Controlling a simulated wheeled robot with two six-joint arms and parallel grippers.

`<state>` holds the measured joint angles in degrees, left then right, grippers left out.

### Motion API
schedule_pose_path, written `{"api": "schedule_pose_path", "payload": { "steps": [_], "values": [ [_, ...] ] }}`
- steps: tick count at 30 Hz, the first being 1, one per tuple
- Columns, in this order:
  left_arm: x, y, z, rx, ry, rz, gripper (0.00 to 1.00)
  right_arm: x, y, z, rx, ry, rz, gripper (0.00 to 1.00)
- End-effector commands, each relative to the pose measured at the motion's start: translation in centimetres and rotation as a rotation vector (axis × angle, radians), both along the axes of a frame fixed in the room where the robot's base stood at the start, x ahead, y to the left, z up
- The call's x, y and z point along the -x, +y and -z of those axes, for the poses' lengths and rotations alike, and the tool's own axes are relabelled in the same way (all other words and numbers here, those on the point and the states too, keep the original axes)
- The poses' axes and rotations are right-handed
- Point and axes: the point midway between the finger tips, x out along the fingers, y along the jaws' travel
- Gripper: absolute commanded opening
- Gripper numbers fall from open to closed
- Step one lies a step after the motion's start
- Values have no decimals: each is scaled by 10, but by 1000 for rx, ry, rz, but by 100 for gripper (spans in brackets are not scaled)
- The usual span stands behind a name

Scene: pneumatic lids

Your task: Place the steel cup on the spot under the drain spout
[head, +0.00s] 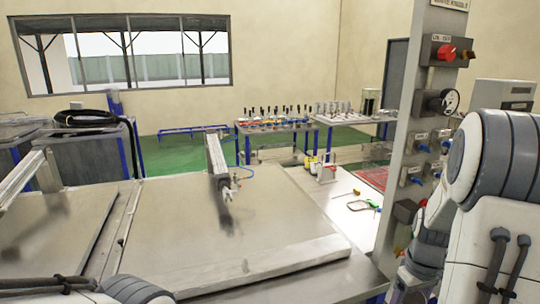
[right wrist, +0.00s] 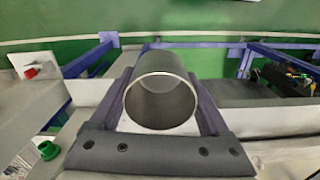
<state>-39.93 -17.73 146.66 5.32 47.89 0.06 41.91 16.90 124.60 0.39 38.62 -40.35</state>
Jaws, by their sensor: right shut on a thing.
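The steel cup (right wrist: 163,100) is in the right wrist view, a grey metal cylinder with its round open mouth facing the camera. My right gripper (right wrist: 164,78) is shut on it, with one dark finger along each side. The cup is not visible in the head view, where my right arm comes in at the right edge. My left gripper is out of view; only part of my left arm shows at the bottom left. I cannot make out the drain spout or the spot under it in either view.
A large metal lid (head: 240,225) fills the middle foreground, with a cylinder arm (head: 217,170) over it. A control panel post (head: 408,130) with knobs and a gauge stands close to my right arm. A green round part (right wrist: 48,150) is left of the cup. Blue-framed tables stand behind.

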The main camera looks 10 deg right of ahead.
Motion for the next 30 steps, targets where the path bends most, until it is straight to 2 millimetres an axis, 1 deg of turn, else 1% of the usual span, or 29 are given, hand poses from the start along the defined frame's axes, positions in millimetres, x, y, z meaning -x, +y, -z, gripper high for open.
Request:
{"api": "schedule_pose_path", "payload": {
  "steps": [1, 5, 8, 10, 11, 14, 15, 18, 21, 24, 27, 30],
  "values": [
    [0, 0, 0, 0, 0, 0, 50, -7, 8, 5, -2, 2, -8, 22],
    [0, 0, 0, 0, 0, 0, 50, -24, 28, 21, -3, 3, -12, 22],
    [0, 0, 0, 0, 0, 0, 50, -38, 48, 35, -4, 5, -16, 22],
    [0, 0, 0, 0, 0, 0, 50, -48, 66, 46, -5, 5, -21, 22],
    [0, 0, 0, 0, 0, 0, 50, -53, 75, 52, -5, 5, -24, 22],
    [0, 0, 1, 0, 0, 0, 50, -67, 114, 75, -5, 9, -32, 22],
    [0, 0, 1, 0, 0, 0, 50, -72, 131, 85, -5, 9, -36, 22],
    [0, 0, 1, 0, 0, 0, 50, -78, 169, 105, -3, 8, -38, 22],
    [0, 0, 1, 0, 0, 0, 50, -79, 197, 120, -2, 7, -39, 22],
    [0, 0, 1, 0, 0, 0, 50, -78, 215, 130, -1, 5, -37, 22],
    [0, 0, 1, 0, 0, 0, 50, -77, 224, 135, -1, 2, -35, 22],
    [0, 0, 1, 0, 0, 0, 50, -77, 227, 136, -1, 2, -32, 22]
  ]
}}
